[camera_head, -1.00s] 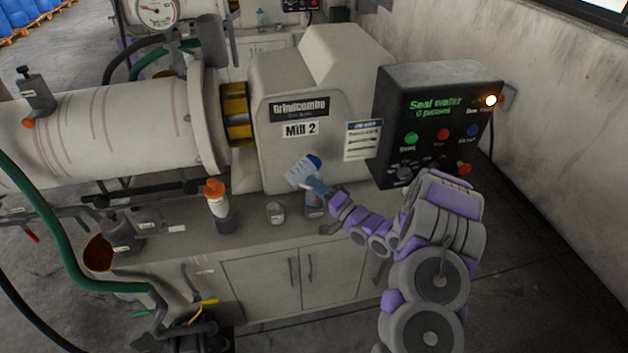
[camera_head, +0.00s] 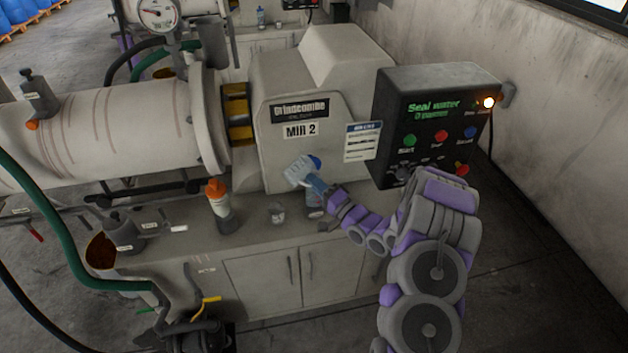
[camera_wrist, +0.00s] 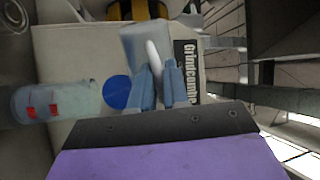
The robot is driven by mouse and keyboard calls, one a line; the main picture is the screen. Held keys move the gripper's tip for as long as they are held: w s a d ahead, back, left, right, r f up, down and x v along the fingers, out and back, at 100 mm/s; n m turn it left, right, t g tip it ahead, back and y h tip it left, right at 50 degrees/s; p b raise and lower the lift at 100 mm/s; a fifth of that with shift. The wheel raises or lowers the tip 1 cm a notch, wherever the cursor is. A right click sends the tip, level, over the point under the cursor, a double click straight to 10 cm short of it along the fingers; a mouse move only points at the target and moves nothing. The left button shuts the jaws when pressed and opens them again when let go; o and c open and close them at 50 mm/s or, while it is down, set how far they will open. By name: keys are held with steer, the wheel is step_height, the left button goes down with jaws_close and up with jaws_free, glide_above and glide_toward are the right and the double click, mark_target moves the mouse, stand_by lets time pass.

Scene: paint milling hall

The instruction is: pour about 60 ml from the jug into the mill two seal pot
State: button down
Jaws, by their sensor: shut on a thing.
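The jug (camera_head: 297,170) is small, pale blue and translucent. My gripper (camera_head: 315,184) is shut on its handle and holds it above the bench, in front of the Mill 2 housing. In the wrist view the jug (camera_wrist: 147,42) is beyond the fingers of my gripper (camera_wrist: 158,85), with its white handle between them. I cannot make out the liquid level in the jug. A squat grey pot (camera_head: 122,236) with a white label stands at the bench's left end. Its label is unreadable, so I cannot tell whether it is the seal pot.
The black seal water panel (camera_head: 428,125) is at right. The bench front (camera_head: 250,240) is clear.

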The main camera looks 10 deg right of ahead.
steer(key=shift+r+p, duration=0.25)
steer(key=shift+p, duration=0.1)
